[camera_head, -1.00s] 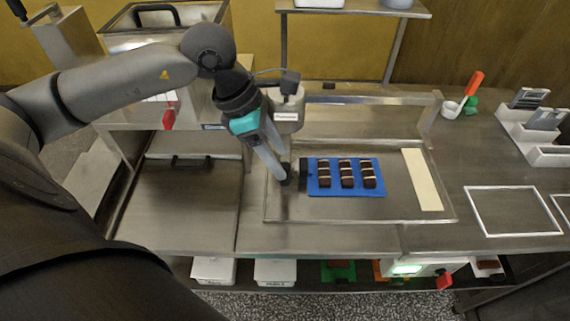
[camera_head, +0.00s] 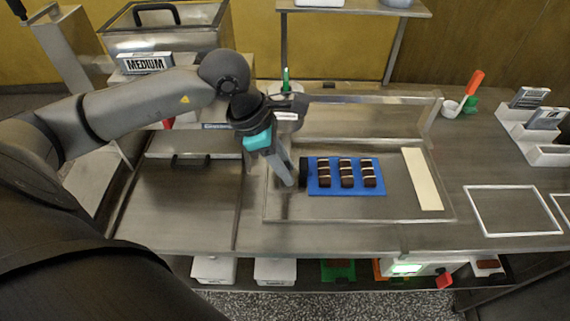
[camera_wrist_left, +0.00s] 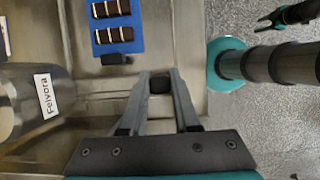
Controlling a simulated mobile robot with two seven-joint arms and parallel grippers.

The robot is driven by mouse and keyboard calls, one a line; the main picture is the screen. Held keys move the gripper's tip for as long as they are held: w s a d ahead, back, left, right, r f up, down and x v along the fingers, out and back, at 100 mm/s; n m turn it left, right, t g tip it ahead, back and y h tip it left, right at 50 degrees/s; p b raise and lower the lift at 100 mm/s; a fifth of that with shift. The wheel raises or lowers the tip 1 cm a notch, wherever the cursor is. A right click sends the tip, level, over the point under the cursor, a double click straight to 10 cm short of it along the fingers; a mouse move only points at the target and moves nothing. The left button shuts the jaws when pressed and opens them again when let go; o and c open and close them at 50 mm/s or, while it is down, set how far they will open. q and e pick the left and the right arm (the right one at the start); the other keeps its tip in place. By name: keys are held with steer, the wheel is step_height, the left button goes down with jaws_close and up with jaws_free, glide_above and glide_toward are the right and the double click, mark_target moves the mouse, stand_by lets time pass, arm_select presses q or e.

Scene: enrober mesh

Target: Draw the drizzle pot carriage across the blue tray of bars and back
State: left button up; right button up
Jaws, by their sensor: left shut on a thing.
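The blue tray (camera_head: 331,189) lies flat on the steel counter with several dark, white-striped bars (camera_head: 347,173) in rows. A black block (camera_head: 303,170) sits at its left edge. The steel drizzle pot, labelled Felvora (camera_wrist_left: 22,108), stands left of my fingers in the left wrist view; in the head view my wrist mostly hides the pot (camera_head: 287,116). My left gripper (camera_head: 289,181) points down left of the tray. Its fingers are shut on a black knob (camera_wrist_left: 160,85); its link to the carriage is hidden. My right gripper (camera_wrist_left: 264,22) is small, apparently open and empty over the floor.
A steel frame (camera_head: 360,99) spans behind the tray. A cream strip (camera_head: 421,179) lies right of the tray. A white cup (camera_head: 452,109) with an orange-handled tool and a white-outlined area (camera_head: 513,211) are farther right. A MEDIUM sign (camera_head: 146,63) stands back left.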

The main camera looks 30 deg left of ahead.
arm_select(q)
jaws_close()
stand_by(0.8)
